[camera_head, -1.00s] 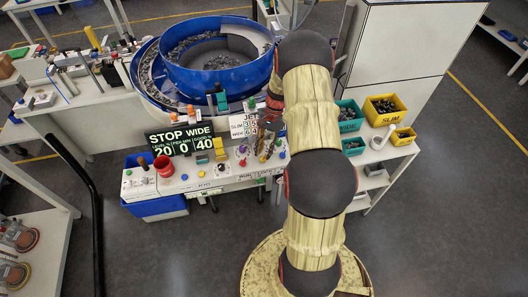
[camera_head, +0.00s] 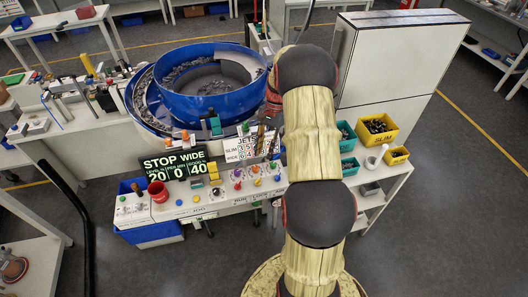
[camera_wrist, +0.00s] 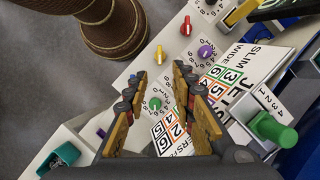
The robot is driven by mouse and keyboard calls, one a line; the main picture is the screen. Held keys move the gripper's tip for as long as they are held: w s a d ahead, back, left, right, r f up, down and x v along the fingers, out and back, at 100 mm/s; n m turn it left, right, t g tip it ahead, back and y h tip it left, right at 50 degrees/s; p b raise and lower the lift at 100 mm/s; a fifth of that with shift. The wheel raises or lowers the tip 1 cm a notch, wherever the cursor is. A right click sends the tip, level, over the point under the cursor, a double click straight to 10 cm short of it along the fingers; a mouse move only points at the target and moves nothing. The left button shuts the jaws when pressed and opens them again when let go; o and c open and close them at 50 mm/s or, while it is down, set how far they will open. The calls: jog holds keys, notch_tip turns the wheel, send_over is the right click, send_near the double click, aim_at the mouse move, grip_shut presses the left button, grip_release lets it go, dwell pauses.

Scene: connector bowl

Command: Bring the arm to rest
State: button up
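My gripper (camera_wrist: 159,85) is open in the wrist view. Its two fingers stand apart with nothing between them, above the control panel's knobs. A green knob (camera_wrist: 155,103) shows between the fingers, below them and apart. In the head view my arm reaches up the picture and bends left over the panel (camera_head: 222,207). The gripper there is small and partly hidden behind the arm, near the JETS card (camera_head: 240,146).
A blue bowl (camera_head: 212,108) of connectors stands behind the panel. A STOP WIDE display (camera_head: 178,165) stands on the panel. Yellow bins (camera_head: 396,156) and teal bins (camera_head: 349,168) sit on the right shelf. A white cabinet (camera_head: 400,60) stands behind them. The floor at right is clear.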

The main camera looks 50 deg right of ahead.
dwell(0.4)
jog(key=s+a+r+n+t+h+b, duration=0.1)
jog(key=s+a+r+n, duration=0.4)
jog(key=a, duration=0.6)
jog(key=s+a+r+n+t+h+b, duration=0.1)
jog(key=s+a+r+n+t+b, duration=0.2)
jog(key=a, duration=0.7)
jog(key=s+a+r+n+t+h+b, duration=0.2)
jog(key=s+a+r+n, duration=0.5)
jog(key=a+r, duration=0.3)
jog(key=shift+s+a+r+t+b, duration=0.3)
jog(key=shift+s+a+b, duration=0.1)
jog(key=shift+s+a, duration=0.4)
